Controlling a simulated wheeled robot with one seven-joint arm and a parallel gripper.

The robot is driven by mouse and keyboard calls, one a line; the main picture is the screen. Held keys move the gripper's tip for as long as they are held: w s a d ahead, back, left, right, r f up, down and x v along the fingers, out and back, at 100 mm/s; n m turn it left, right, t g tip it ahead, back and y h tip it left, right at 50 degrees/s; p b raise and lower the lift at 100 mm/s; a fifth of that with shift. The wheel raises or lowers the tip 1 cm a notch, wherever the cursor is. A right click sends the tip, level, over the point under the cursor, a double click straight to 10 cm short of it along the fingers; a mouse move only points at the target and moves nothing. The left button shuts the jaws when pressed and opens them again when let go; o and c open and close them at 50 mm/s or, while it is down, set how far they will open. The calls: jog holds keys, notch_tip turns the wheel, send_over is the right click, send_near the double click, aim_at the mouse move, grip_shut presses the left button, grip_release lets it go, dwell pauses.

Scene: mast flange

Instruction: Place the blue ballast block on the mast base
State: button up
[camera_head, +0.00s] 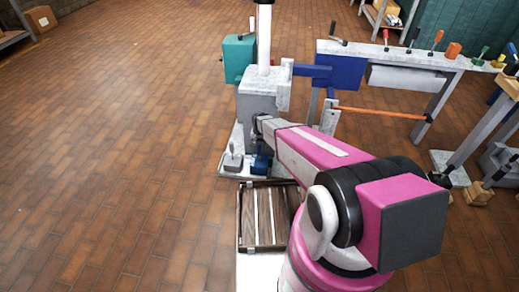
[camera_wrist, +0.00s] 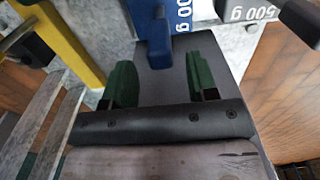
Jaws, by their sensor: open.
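The blue ballast block (camera_head: 262,163) sits low on the pale mast base plate (camera_head: 230,170), in front of the mast's grey foot block (camera_head: 260,98). In the wrist view the block (camera_wrist: 182,14) shows white "500 g" lettering at the top, with a blue upright handle (camera_wrist: 160,42) in front of it. My gripper (camera_wrist: 161,75) is open, its two green-padded fingers on either side of the handle's near end, with gaps on both sides. I cannot tell whether the block rests fully on the plate. In the head view my arm hides most of the gripper.
A grey weight with a handle (camera_head: 233,160) stands left of the blue block; grey "500 g" lettering (camera_wrist: 258,12) shows at upper right in the wrist view. A slatted wooden crate (camera_head: 248,215) is nearer. A tool rack (camera_head: 395,55) stands right.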

notch_tip(320, 180, up, 6)
jog(key=shift+r, duration=0.2)
jog(key=s+d+r+n, duration=0.1)
jog(key=s+d+r, duration=0.6)
jog(key=s+r, duration=0.4)
jog(key=s+d+r+n, duration=0.1)
jog(key=s+d+r, duration=0.6)
jog(key=s+r, duration=0.5)
jog(key=shift+d, duration=0.15)
